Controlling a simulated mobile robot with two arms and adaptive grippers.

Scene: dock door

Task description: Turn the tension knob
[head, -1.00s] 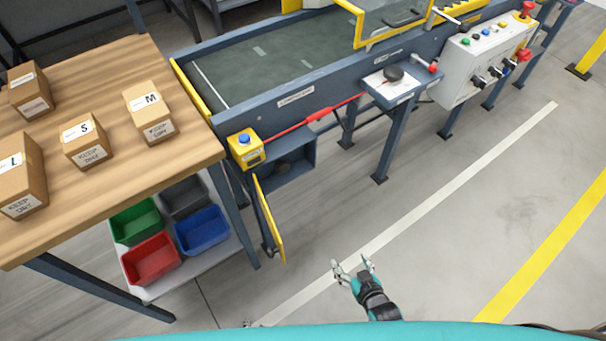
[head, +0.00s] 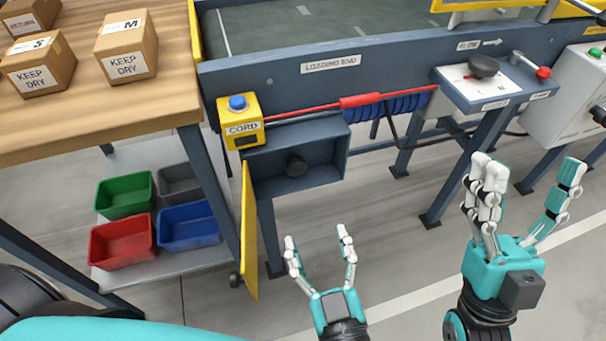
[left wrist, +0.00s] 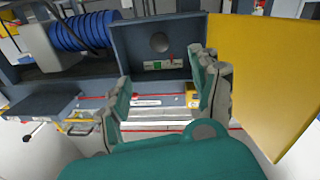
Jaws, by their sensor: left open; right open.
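A dark round knob (head: 297,165) sits inside an open blue-grey box (head: 335,172) under the conveyor's loading end; no tension label is readable. It also shows in the left wrist view (left wrist: 158,42). The box's yellow door (head: 249,235) hangs open on the left. My left gripper (head: 318,238) is open and empty, below and in front of the box, apart from the knob. In the left wrist view its fingers (left wrist: 160,90) are spread below the box. My right gripper (head: 530,175) is open and empty, farther right, below a small panel with a black knob (head: 483,67).
A yellow cord switch with a blue button (head: 238,102) and a red cord (head: 360,101) are above the box. A blue coil (head: 400,103) is to its right. A wooden table (head: 90,110) with cartons stands left, colored bins (head: 122,240) below it.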

